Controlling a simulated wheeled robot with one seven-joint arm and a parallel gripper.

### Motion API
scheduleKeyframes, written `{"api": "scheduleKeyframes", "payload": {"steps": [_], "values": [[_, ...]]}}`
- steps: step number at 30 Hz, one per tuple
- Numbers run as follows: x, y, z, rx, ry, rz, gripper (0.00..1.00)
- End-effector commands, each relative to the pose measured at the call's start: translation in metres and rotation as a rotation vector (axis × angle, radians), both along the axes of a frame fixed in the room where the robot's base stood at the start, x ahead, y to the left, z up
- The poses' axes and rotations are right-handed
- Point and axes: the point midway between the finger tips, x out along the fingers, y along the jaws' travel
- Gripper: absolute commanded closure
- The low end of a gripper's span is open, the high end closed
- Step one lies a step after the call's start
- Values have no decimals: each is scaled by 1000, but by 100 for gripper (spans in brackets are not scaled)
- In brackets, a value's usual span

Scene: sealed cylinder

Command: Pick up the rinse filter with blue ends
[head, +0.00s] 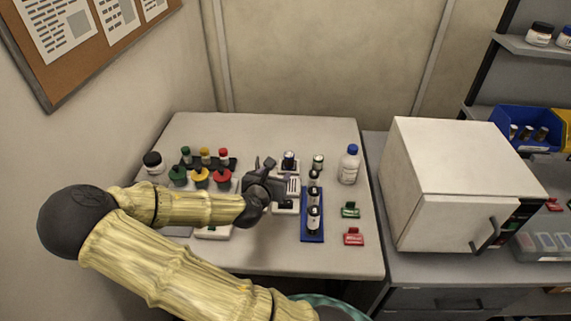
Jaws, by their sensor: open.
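My gripper (279,178) is open over the middle of the pale table, close to the left side of a blue rack (305,235). The rack holds several small dark cylinders with pale bands, such as one at its front (313,218). A dark cylinder with a bluish top (289,158) stands behind my gripper on a pale device, and may be the rinse filter with blue ends. Another cylinder with a pale greenish top (318,161) stands at the rack's far end. End colours are too small to tell surely. My gripper partly hides the pale device.
Green, yellow and red capped items (201,178) stand at the left. A blue-capped bottle (349,165) stands right of the rack, with a green clip (350,210) and a red clip (353,236) nearer. A white cabinet (450,180) stands beyond the table's right edge.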

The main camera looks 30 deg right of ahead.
Motion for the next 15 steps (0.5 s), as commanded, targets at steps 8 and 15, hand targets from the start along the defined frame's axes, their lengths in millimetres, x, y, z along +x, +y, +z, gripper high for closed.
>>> {"api": "scheduleKeyframes", "payload": {"steps": [8, 15], "values": [[-1, -2, -1, 0, -1, -4, 43], [5, -10, -5, 0, 0, -7, 43]]}}
